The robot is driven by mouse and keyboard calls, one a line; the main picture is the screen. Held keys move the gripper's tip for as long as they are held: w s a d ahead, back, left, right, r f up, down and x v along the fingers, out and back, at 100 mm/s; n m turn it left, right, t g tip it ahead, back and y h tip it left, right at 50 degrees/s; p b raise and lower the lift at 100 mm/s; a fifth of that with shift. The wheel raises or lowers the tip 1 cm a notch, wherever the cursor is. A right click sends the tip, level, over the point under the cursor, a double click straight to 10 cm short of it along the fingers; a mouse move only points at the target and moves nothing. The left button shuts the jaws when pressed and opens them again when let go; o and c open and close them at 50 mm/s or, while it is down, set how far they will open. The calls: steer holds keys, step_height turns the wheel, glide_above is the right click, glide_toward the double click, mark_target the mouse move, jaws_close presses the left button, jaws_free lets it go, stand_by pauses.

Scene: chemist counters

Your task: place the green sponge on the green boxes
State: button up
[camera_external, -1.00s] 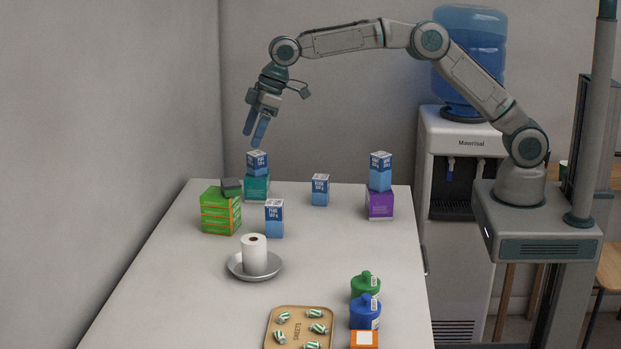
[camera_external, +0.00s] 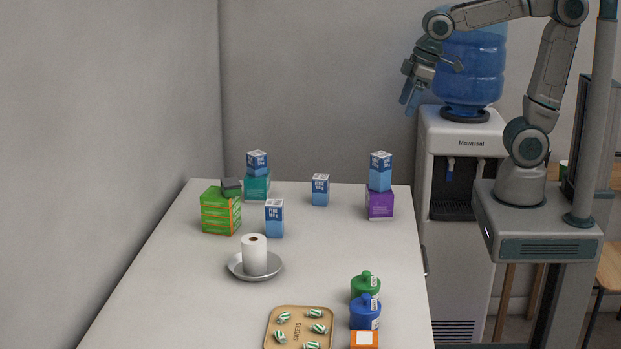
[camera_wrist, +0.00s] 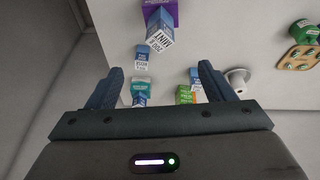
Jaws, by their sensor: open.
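The green boxes (camera_external: 220,213) form a stack at the left side of the counter, and they also show in the wrist view (camera_wrist: 184,95). A small dark grey-green block (camera_external: 231,187), which looks like the sponge, lies on top at the stack's right rear. My gripper (camera_external: 409,98) is high in the air in front of the water dispenser, well to the right of the stack. In the wrist view its two fingers (camera_wrist: 158,90) are spread wide with nothing between them. My gripper is empty.
Blue-and-white boxes stand on a teal box (camera_external: 257,187), on a purple box (camera_external: 379,204), and alone on the counter (camera_external: 320,190). A paper roll (camera_external: 254,255) stands on a metal dish (camera_external: 235,268). Bottles (camera_external: 364,312) and a sweets tray (camera_external: 273,343) are nearer. The counter's middle right is clear.

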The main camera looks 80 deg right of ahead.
steer(key=s+d+f+m, duration=0.1)
steer(key=s+f, duration=0.3)
steer(key=s, duration=0.5)
steer(key=shift+s+d+f, duration=0.2)
steer(key=shift+s+f, duration=0.05)
steer(key=shift+s, duration=0.15)
stand_by(0.4)
